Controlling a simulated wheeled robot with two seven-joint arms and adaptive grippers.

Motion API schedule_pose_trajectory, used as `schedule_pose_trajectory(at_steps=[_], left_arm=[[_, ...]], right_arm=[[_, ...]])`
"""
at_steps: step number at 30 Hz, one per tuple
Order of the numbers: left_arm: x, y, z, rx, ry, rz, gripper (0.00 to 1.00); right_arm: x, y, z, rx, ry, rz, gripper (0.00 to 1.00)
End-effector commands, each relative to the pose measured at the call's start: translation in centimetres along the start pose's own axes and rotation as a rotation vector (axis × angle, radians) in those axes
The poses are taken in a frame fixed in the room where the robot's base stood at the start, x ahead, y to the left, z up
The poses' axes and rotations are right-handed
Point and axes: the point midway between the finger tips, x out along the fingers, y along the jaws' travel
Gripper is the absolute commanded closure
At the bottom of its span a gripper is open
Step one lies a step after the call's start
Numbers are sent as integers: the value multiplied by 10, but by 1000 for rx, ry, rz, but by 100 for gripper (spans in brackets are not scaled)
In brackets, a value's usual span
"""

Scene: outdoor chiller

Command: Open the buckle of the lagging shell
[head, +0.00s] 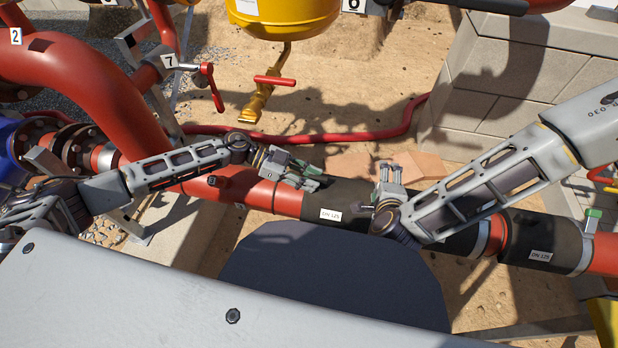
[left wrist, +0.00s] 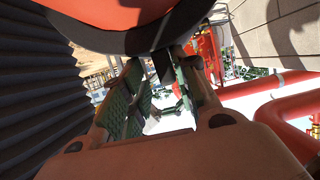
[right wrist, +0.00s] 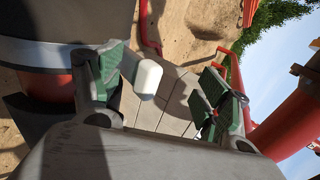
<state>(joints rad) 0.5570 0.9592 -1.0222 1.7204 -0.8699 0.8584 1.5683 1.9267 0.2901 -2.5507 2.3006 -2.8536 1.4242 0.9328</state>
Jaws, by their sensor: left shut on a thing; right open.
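The black lagging shell (head: 325,200), with a white DN 125 label, wraps the red pipe in the middle of the head view. My left gripper (head: 305,178) is at its left end, on the pipe's far side. In the left wrist view that gripper (left wrist: 160,95) is shut on a dark tab (left wrist: 163,66) at the shell's rim; I take it for the buckle, but the fingers partly hide it. My right gripper (head: 390,172) is over the shell's right part. In the right wrist view it (right wrist: 155,95) is open, beside a grey band (right wrist: 45,52).
A second black shell (head: 515,232) with a green-topped clip (head: 592,217) sits farther right on the pipe. A block wall (head: 525,70) stands at the back right. A yellow vessel (head: 283,15) hangs at the top. A white rounded piece (right wrist: 148,78) shows between my right fingers; I cannot tell what it is.

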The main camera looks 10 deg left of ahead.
Motion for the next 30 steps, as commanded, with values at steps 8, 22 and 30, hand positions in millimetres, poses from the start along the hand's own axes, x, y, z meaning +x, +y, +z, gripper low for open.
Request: schedule_pose_trajectory(at_steps=[8, 22, 30], left_arm=[[2, 3, 18, -8, -25, -2, 100], [2, 3, 18, -7, -24, -2, 100], [1, 4, 18, -8, -25, -2, 100]], right_arm=[[8, -19, 0, 3, 1, -2, 24], [20, -53, 0, 4, 2, -7, 24], [22, -58, 0, 1, 0, -3, 24]])
